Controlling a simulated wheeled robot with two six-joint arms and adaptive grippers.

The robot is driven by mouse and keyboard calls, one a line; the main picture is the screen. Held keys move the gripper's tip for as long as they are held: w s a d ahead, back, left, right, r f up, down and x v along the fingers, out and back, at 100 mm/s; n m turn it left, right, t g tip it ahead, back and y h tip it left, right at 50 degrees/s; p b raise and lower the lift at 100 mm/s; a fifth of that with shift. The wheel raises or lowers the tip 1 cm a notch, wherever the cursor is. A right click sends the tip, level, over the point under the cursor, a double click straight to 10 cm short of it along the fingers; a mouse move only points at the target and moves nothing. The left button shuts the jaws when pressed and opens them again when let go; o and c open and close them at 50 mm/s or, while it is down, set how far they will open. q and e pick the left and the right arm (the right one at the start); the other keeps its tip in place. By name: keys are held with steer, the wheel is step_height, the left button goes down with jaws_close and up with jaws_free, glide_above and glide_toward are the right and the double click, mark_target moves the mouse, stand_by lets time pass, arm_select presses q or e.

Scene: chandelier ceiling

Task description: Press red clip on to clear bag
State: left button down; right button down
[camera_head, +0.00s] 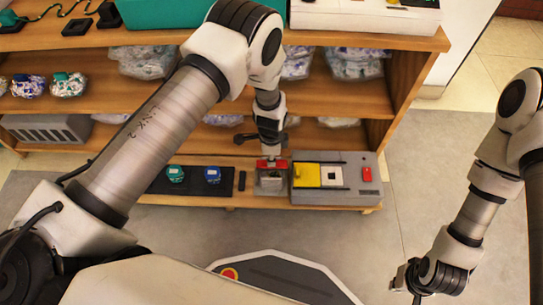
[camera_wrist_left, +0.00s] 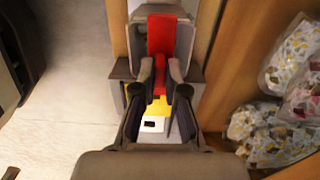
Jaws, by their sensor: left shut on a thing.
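In the left wrist view the red clip (camera_wrist_left: 161,36) lies long and upright between the fingers. My left gripper (camera_wrist_left: 160,78) is shut on it. In the head view my left gripper (camera_head: 268,152) reaches down from above onto the clip. I cannot tell whether the clip is fastened to the bag. My right gripper (camera_head: 412,287) hangs at the lower right, away from the shelf; its fingers are unclear.
A grey device (camera_head: 340,196) with a yellow panel, a white panel and a red button stands right of the clip. A black mat (camera_head: 193,187) with green and blue items lies to the left. Bagged goods (camera_head: 354,66) fill the wooden shelves behind.

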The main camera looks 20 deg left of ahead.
arm_select(q)
steer(key=shift+f+b, duration=0.5)
steer(key=shift+f, duration=0.3)
stand_by(1.0)
steer(key=c, duration=1.1)
jaws_free()
steer(key=shift+c, duration=1.4)
steer(key=shift+r, duration=0.1)
step_height(320, 180, up, 9)
steer(key=p, duration=0.9)
steer(key=shift+p, duration=0.35)
